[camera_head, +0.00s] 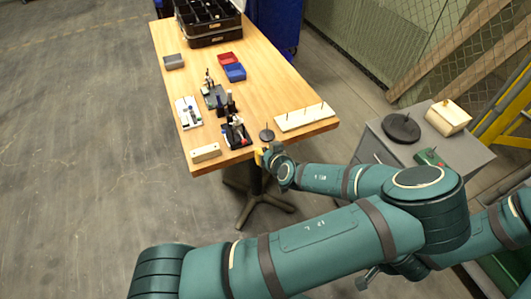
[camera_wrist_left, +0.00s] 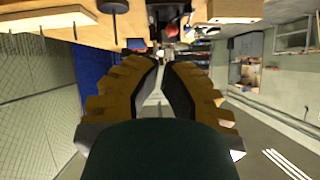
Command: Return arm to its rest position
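My left gripper (camera_head: 263,157) has yellow fingers and hangs just off the near edge of the wooden table (camera_head: 205,58), near its right part, in the head view. In the left wrist view, the fingers of my left gripper (camera_wrist_left: 160,62) stand apart with an empty gap between the tips. The table edge shows along the top of that upside-down view. My teal arm reaches across the lower right of the head view, bent at the elbow. My right gripper is not seen.
On the table stand a black tool station (camera_head: 236,134), a round black base (camera_head: 267,134), a pegged white board (camera_head: 304,116), a wooden block (camera_head: 206,153), and red (camera_head: 229,58) and blue (camera_head: 235,72) bins. A grey cabinet (camera_head: 458,152) stands right. The left floor is clear.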

